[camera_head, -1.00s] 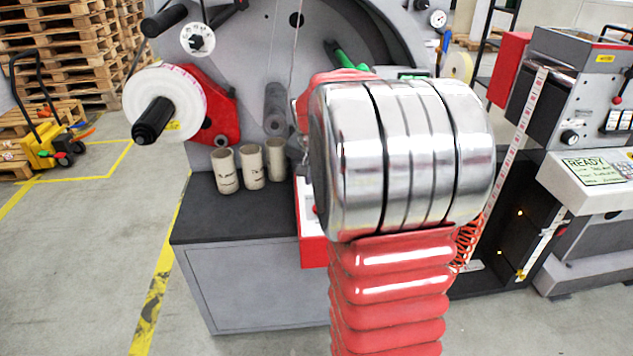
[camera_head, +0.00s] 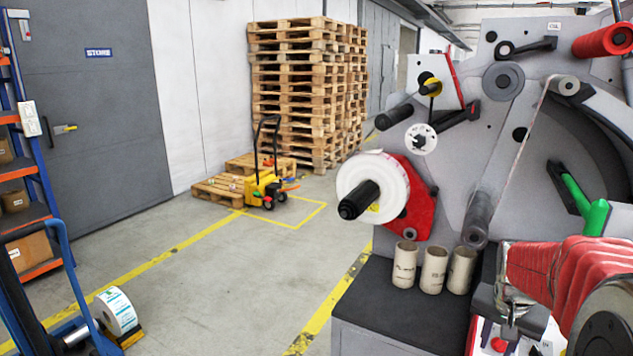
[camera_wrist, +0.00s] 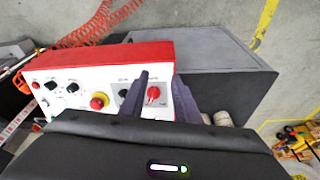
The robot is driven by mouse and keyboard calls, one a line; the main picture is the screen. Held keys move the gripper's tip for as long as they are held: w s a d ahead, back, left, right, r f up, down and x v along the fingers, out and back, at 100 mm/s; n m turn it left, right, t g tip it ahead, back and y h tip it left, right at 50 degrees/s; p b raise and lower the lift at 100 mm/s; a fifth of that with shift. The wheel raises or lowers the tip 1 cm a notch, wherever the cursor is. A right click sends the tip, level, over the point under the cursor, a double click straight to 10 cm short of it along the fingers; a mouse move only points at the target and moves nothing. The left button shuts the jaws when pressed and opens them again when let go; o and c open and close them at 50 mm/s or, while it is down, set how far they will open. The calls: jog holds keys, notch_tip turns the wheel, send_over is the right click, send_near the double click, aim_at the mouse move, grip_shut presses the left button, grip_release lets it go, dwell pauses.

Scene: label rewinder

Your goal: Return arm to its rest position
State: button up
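My arm, with its red ribbed sleeve and metal joint, shows at the lower right in the head view. In the wrist view the two dark fingers of my gripper (camera_wrist: 160,80) stand apart with nothing held between them. They are in front of a white control panel (camera_wrist: 110,88) with a red top, an emergency-stop button (camera_wrist: 99,101) and a red knob (camera_wrist: 153,93). Whether the fingers touch the panel I cannot tell. In the head view my arm partly hides the panel.
The grey rewinder (camera_head: 505,140) carries a white label roll (camera_head: 372,190). Several cardboard cores (camera_head: 433,268) stand on its dark ledge (camera_head: 395,315). A blue hand truck (camera_head: 60,262) with a roll, a yellow pallet truck (camera_head: 262,188) and stacked pallets (camera_head: 307,90) stand left. Floor between is clear.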

jog(key=s+a+r+n+t, duration=0.1)
jog(key=s+a+r+n, duration=0.1)
jog(key=s+a, duration=0.3)
jog(key=s+a+r+n+t+y, duration=0.1)
jog(key=s+a+r+n, duration=0.2)
jog(key=a, duration=1)
jog(key=s+a+r+n+t+y, duration=0.1)
jog(key=s+a+r+n, duration=0.1)
jog(key=s+a+n, duration=0.2)
jog(key=s+a, duration=0.3)
jog(key=a, duration=0.2)
jog(key=shift+r, duration=0.15)
jog(key=shift+a, duration=0.1)
